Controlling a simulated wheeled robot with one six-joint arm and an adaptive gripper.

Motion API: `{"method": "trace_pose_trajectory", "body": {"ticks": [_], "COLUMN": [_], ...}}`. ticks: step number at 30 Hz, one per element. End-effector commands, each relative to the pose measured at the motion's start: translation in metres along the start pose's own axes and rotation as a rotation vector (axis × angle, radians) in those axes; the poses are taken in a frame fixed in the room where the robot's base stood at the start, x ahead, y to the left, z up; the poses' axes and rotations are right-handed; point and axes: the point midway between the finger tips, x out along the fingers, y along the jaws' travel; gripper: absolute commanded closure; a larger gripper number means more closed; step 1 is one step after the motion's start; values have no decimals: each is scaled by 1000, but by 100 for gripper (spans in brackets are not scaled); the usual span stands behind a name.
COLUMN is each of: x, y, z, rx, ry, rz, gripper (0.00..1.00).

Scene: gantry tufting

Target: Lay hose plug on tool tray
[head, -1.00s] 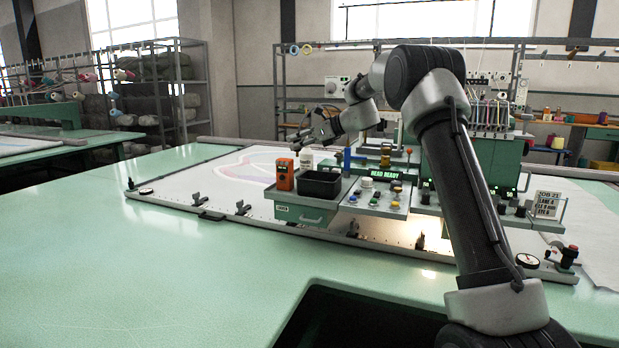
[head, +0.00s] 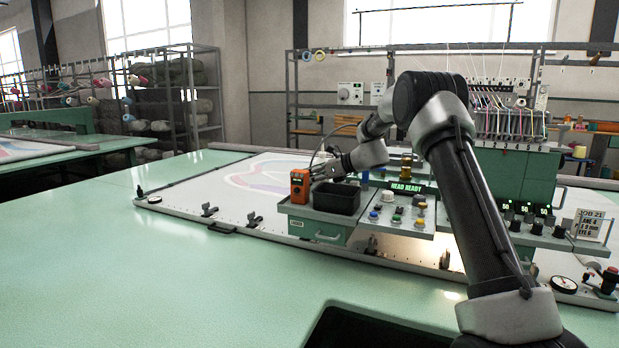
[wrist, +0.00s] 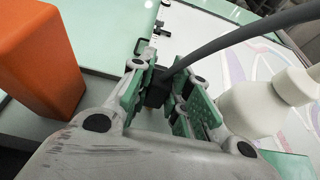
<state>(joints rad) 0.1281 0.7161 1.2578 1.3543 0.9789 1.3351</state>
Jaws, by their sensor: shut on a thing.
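My gripper (wrist: 160,88) is shut on the black hose plug (wrist: 156,92), between its green-padded fingers. A dark grey hose (wrist: 215,44) runs from the plug to the upper right in the wrist view. In the head view my gripper (head: 328,170) is low behind the black bin, beside the orange device; the plug cannot be made out there. The likely tool tray is the green tray unit (head: 318,231) with a drawer, which carries the orange device and black bin. Whether the plug touches any surface cannot be told.
The orange device (head: 299,186) stands close left of my gripper; the black bin (head: 336,198) is in front. A white bottle (wrist: 262,108) is close right in the wrist view. A button panel (head: 392,215) adjoins the tray unit. The green table (head: 140,270) is clear at front left.

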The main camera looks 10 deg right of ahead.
Motion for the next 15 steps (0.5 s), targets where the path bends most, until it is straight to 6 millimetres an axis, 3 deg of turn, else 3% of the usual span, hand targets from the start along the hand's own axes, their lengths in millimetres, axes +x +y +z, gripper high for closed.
{"method": "trace_pose_trajectory", "body": {"ticks": [11,12,15], "x": [2,2,2], "y": [0,0,0], "z": [-4,-4,-4], "rx": [1,1,1], "ry": [0,-1,0], "rz": [0,0,0], "gripper": [100,76,60]}}
